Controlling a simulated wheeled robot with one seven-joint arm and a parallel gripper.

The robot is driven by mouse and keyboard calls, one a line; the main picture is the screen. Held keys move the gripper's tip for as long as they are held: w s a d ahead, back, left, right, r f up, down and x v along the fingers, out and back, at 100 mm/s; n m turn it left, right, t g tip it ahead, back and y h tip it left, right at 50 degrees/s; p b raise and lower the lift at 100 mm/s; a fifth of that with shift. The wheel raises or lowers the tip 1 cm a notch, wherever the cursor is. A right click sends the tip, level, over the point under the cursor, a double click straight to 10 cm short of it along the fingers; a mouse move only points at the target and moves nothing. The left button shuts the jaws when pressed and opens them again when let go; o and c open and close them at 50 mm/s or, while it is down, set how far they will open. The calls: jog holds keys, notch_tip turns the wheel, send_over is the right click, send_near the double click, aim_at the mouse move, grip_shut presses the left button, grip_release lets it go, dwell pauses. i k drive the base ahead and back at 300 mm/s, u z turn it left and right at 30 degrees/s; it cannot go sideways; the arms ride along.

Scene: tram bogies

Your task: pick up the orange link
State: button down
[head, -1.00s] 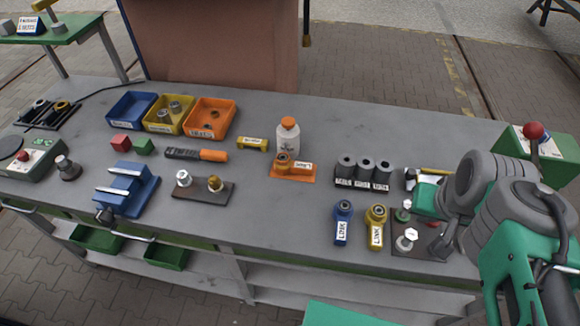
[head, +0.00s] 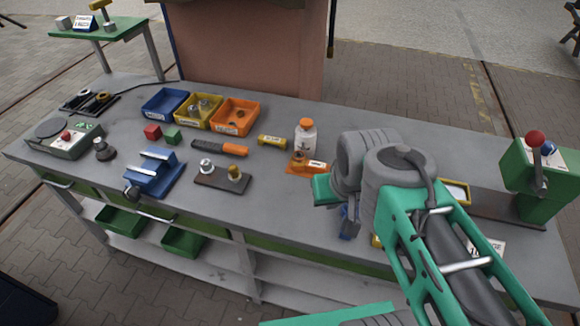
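The orange link (head: 299,169) lies on the grey workbench, just in front of a white bottle with an orange cap (head: 305,136). It has a round ring end and a white label. My gripper (head: 349,214) points down to the right of the orange link and nearer the bench's front edge, apart from it. The arm's green and grey links hide most of my gripper, so its opening is not clear. A blue link (head: 347,229) shows partly behind it, and a bit of the yellow link (head: 376,241) shows beside the arm.
A yellow labelled cylinder (head: 272,142) lies left of the bottle. An orange-handled tool (head: 220,148), a plate with two studs (head: 222,179) and blue, yellow and orange bins (head: 235,117) are further left. A green box with a red knob (head: 540,175) stands at right.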

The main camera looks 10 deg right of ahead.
aim_at(314, 167)
jog(key=k, duration=0.5)
jog(key=u, duration=1.05)
jog(key=i, duration=0.65)
jog(key=u, duration=0.8)
